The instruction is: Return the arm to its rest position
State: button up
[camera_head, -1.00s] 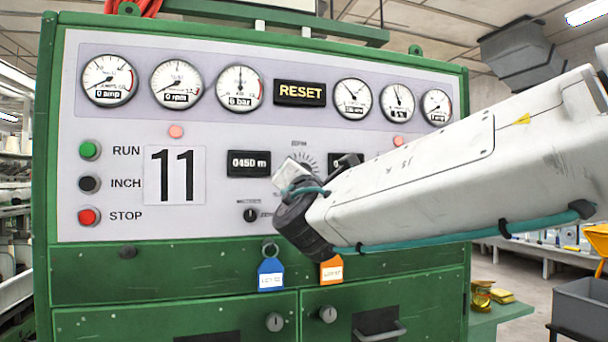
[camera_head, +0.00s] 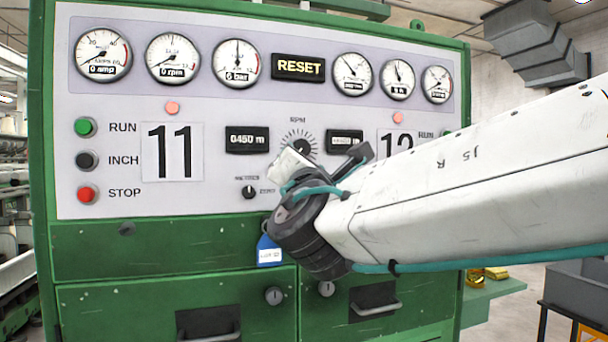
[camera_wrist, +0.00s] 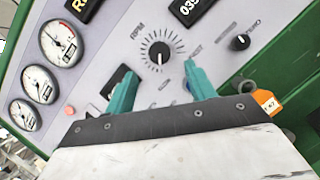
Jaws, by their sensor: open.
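My arm reaches in from the right in the head view, in front of a green machine's control panel (camera_head: 230,190). The gripper's fingers are mostly hidden behind the wrist in that view. In the wrist view my gripper (camera_wrist: 157,88) is open, with two teal fingers apart and nothing between them. The fingers point at the panel near the RPM dial (camera_wrist: 160,57); I cannot tell the exact distance.
The panel carries several gauges (camera_head: 103,54), a RESET display (camera_head: 298,67) and RUN, INCH and STOP buttons (camera_head: 87,194). A blue tag (camera_head: 268,252) hangs below, partly behind my wrist. A green side shelf (camera_head: 495,288) and grey bin (camera_head: 580,285) stand at right.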

jog(key=s+d+f+m+g+h, duration=0.4)
jog(key=d+f+m+g, duration=0.2)
jog(key=d+f+m, duration=0.3)
jog(key=s+d+f+m+g+h, duration=0.3)
jog(key=d+f+m+g+h, duration=0.3)
jog(key=d+f, duration=0.45)
jog(key=s+d+f+m+g+y, duration=0.3)
jog(key=s+m, duration=0.4)
jog(key=s, duration=0.3)
jog(key=s+d+f+m+g+y, duration=0.2)
jog(key=s+f+m+g+y, duration=0.3)
jog(key=s, duration=0.5)
notch_tip(320, 180, down, 4)
jog(key=shift+s+d+r+m+y, duration=0.2)
jog(key=shift+s+d+m+y, duration=0.2)
jog(key=shift+m, duration=0.6)
